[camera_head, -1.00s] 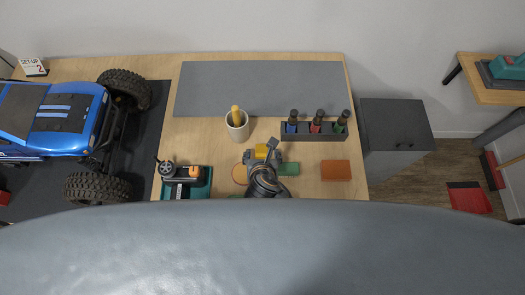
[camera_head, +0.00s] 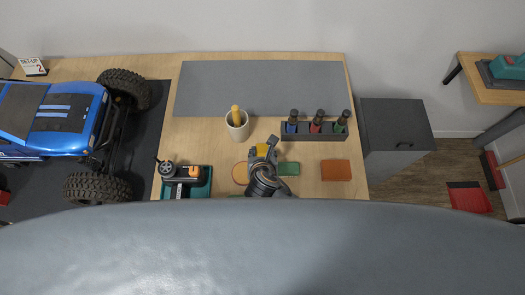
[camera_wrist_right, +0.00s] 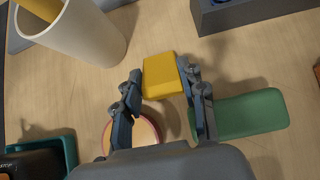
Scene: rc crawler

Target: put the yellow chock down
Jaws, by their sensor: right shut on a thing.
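The yellow chock (camera_wrist_right: 162,76) is a small block between the fingertips of my right gripper (camera_wrist_right: 163,92) in the right wrist view. My right gripper (camera_head: 263,155) is shut on it. In the head view the chock (camera_head: 262,149) shows at the fingertips, partly covered by the gripper. It is over the wooden table between the cup and the green block; I cannot tell whether it touches the table. My left gripper is not in view.
A round orange-rimmed piece (camera_head: 240,173) and a green block (camera_head: 288,169) lie close by the gripper. A cup (camera_head: 237,131) stands behind left, a bottle rack (camera_head: 300,135) behind right. An orange block (camera_head: 336,170) lies right. A grey mat (camera_head: 262,88) is bare.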

